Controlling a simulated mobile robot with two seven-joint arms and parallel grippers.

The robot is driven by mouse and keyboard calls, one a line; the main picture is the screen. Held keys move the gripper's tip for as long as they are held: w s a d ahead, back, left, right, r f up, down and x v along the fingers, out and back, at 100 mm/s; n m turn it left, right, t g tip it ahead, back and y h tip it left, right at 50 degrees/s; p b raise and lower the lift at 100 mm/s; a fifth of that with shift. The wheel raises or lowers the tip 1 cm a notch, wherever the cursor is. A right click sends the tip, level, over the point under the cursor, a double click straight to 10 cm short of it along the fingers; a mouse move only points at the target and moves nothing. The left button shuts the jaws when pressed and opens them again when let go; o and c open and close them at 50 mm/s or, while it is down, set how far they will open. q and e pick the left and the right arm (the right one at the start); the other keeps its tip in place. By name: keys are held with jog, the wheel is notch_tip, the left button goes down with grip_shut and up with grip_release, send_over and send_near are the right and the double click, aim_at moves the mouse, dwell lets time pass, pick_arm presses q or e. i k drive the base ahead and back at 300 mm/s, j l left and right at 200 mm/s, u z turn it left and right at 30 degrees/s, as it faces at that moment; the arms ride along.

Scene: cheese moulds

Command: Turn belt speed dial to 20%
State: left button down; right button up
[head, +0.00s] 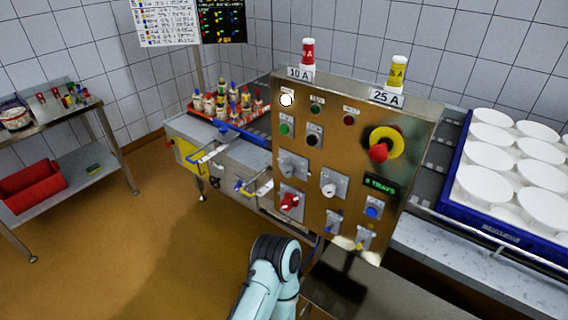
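The control panel (350,130) is a brown upright box in the middle of the head view. Its face carries several dials: a grey knob (291,167) at the left, a pale round knob (329,188) in the middle and a red knob (289,202) below left. The labels are too small to read, so I cannot tell which is the belt speed dial or its setting. A pale blue arm link of mine rises from the bottom edge, below the panel and apart from the dials. Neither gripper shows.
A red mushroom button (378,152) on a yellow ring and a green-lettered display (381,186) are on the panel. Fuses (308,53) and (397,75) stand on top. A blue tray (459,207) of white moulds stands right. A steel table (60,121) stands left.

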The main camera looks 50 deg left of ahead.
aim_at(288, 170)
jog(key=u, duration=1.55)
